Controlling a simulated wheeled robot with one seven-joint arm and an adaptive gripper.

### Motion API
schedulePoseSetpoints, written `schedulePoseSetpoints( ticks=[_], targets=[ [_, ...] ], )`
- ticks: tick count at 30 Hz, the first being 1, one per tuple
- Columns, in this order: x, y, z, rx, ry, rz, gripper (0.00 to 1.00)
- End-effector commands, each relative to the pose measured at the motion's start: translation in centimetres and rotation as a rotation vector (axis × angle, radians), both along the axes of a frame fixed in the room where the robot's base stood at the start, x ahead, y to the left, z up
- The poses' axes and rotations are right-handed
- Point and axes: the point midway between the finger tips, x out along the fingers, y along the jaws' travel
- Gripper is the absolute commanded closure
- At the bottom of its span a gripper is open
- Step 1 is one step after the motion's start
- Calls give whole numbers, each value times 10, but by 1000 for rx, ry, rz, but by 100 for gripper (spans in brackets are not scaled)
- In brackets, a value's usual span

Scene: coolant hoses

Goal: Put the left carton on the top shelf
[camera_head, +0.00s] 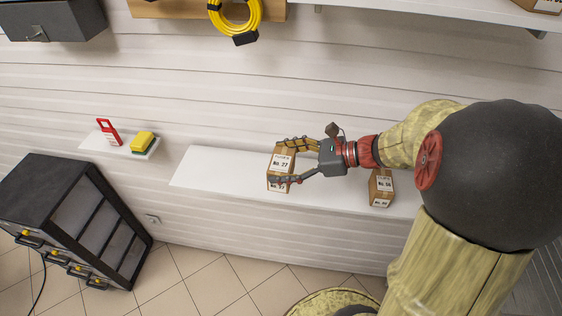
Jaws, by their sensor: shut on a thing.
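The left carton (281,163) is a small brown box with a white label reading "No. 27". It is at the left-middle of the long white lower shelf (215,171). My gripper (290,161) reaches in from the right and is shut on this carton, one finger at its upper side and one at its lower side. I cannot tell whether the carton touches the shelf. A second brown carton (381,187) with a white label stands further right on the same shelf. The top shelf (450,12) is white and only partly in view at the upper right.
Another brown box (546,5) sits on the top shelf's right end. A yellow hose coil (236,18) hangs above. A dark drawer cabinet (60,215) stands at lower left.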

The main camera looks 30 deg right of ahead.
Motion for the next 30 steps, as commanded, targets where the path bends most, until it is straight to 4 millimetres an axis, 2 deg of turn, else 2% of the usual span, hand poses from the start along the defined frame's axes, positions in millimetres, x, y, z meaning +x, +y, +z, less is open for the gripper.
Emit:
schedulePoseSetpoints(
  ticks=[16,30],
  targets=[
    [0,0,29,-1,-1,-1,56],
    [-2,-4,30,0,-1,-2,56]
  ],
)
